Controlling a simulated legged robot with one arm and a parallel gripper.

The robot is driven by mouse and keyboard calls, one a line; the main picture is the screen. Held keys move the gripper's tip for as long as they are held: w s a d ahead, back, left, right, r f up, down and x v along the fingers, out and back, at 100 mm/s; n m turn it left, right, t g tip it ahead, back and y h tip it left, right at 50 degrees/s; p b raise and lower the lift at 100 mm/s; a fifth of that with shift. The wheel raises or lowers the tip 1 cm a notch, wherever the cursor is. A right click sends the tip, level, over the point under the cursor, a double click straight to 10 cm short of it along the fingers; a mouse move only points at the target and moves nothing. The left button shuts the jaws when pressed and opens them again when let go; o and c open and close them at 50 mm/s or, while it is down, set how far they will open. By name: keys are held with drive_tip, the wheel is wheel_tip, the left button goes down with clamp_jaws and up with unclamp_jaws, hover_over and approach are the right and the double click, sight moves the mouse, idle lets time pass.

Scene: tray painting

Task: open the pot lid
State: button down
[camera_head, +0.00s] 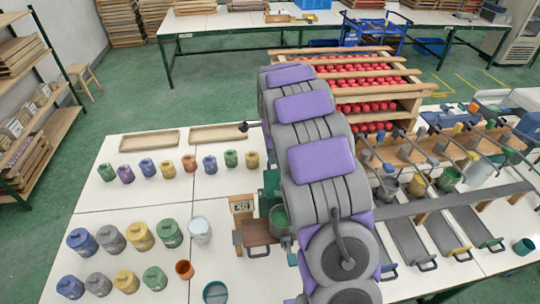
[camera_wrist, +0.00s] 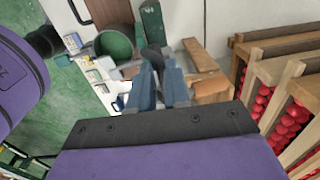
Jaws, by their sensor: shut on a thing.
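A grey pot (camera_head: 279,226) with a green round surface at its top stands just left of my arm in the head view. It also shows in the wrist view (camera_wrist: 116,58), upper left of the fingers. I cannot tell whether the green surface is paint or a lid. My gripper (camera_wrist: 157,62) has blue-grey fingers shut on a dark rounded knob (camera_wrist: 151,54), beside the pot's lower right rim. Whether the knob belongs to the lid cannot be told. My arm hides most of the gripper in the head view.
Several coloured jars (camera_head: 140,235) stand on the white table to the left. A small wooden stand (camera_head: 242,208) is beside the pot. An orange cup (camera_head: 184,270) sits in front. A rack of red items (camera_head: 375,88) stands behind my arm. Two wooden trays (camera_head: 150,141) lie at the back.

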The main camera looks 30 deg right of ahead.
drive_tip(key=shift+s+f, duration=0.1)
drive_tip(key=shift+f, duration=0.1)
drive_tip(key=s+t+b, duration=0.1)
drive_tip(key=s, duration=0.1)
drive_tip(key=s+a+t+b, duration=0.1)
drive_tip(key=s, duration=0.1)
drive_tip(key=s+a+t+h+b, duration=0.1)
drive_tip(key=s, duration=0.1)
drive_tip(key=shift+s+f, duration=0.1)
idle(0.4)
